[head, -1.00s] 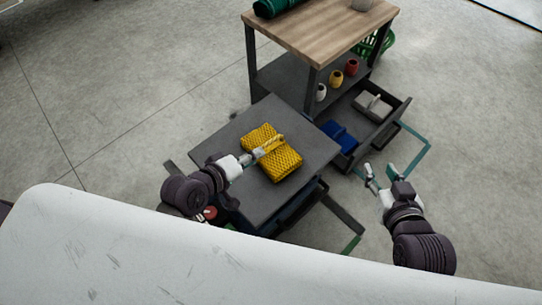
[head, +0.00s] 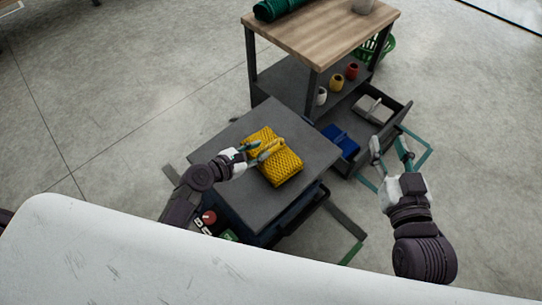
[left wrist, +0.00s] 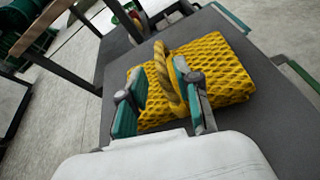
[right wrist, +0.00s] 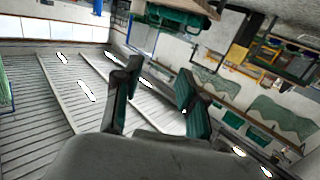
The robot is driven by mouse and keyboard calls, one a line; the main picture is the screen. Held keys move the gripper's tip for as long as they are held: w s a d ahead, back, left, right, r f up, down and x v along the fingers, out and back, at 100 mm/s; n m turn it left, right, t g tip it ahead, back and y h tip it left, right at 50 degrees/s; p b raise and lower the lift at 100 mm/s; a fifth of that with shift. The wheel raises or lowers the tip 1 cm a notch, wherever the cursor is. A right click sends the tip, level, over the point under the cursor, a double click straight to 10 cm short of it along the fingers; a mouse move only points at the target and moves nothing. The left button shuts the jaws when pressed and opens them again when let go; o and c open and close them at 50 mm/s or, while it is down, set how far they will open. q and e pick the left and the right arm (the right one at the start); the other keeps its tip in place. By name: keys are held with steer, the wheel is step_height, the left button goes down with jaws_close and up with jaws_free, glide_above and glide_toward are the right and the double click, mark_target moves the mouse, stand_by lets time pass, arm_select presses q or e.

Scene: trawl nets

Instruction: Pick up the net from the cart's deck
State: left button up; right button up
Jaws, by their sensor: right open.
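The yellow net (head: 284,169) lies folded on the dark grey deck of the cart (head: 232,128). A twisted rope loop (left wrist: 161,72) stands up from the net in the left wrist view. My left gripper (head: 259,150) is at the net's left side, low over the deck. Its fingers (left wrist: 158,80) are apart, with the rope loop between or just beyond their tips; I cannot tell whether they touch it. My right gripper (head: 391,148) is open and empty, away from the net, near the open drawer.
A wooden-topped workbench (head: 315,32) stands behind the cart, with several small pots on its lower shelf. Its open drawer (head: 385,125) holds blue and grey items, right of the deck. A green basket (head: 385,47) stands behind the bench. Concrete floor at left is clear.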

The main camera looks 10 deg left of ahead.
mark_target(266, 147)
arm_select(q)
steer(key=x, duration=0.3)
steer(key=shift+b, duration=0.35)
steer(key=b+x, duration=0.2)
steer(key=x, duration=0.3)
steer(key=shift+s+d, duration=0.1)
steer(key=shift+d, duration=0.1)
arm_select(e)
steer(key=s+r+t+y, duration=0.3)
steer(key=r+t, duration=0.6)
steer(key=r, duration=0.3)
steer(key=shift+s+a+r, duration=0.35)
steer(key=shift+s+a, duration=0.05)
steer(key=shift+a, duration=0.05)
arm_select(q)
jaws_close()
steer(key=shift+r, duration=0.1)
